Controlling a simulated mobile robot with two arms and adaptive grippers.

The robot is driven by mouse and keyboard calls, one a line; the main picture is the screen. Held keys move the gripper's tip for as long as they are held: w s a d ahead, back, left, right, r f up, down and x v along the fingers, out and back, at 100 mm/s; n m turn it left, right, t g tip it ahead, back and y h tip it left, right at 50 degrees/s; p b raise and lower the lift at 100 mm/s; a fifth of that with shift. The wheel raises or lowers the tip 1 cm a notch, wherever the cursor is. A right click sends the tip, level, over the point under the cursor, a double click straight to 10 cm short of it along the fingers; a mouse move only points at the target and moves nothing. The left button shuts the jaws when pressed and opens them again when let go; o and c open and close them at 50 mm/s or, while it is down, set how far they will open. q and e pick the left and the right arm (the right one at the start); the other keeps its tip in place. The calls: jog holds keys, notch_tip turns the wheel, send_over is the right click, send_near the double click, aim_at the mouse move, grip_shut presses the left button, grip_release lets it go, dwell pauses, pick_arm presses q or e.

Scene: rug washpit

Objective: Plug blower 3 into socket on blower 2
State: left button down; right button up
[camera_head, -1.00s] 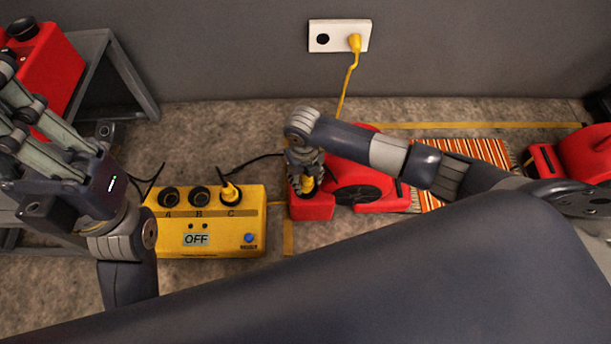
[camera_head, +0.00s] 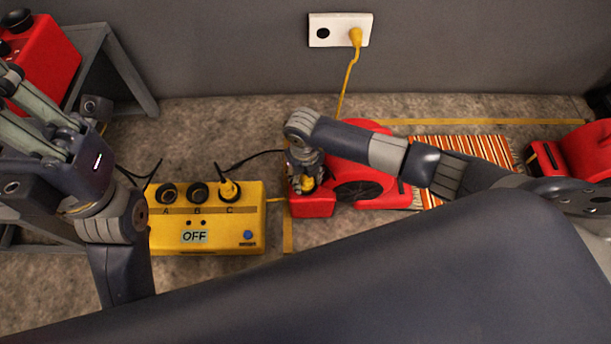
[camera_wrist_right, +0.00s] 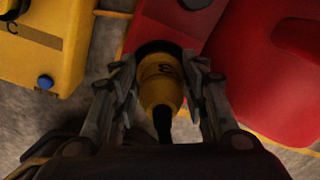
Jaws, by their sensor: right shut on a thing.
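My right gripper (camera_head: 306,182) is shut on a yellow plug with a black cable, which shows a "3" in the right wrist view (camera_wrist_right: 161,82). The gripper is at the left end of the middle red blower (camera_head: 312,205), which also shows in the right wrist view (camera_wrist_right: 262,85). The plug's front end is at a dark round ring (camera_wrist_right: 160,48) on this blower; I cannot tell whether it is seated. I cannot read a number on the blower. My left gripper (camera_head: 12,110) is at the far left, away from the plug; its fingertips are partly cut off.
A yellow power box (camera_head: 210,232) with sockets A, B, C reads OFF; a yellow plug (camera_head: 229,190) is in C. A wall outlet (camera_head: 324,20) holds another yellow plug. A red blower (camera_head: 590,150) stands right, another red machine (camera_head: 45,65) on a grey table (camera_head: 125,70). A striped rug (camera_head: 460,150) lies behind my right arm.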

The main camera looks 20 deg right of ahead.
jog(key=o, duration=1.2)
notch_tip(320, 180, up, 12)
jog(key=shift+a, duration=0.15)
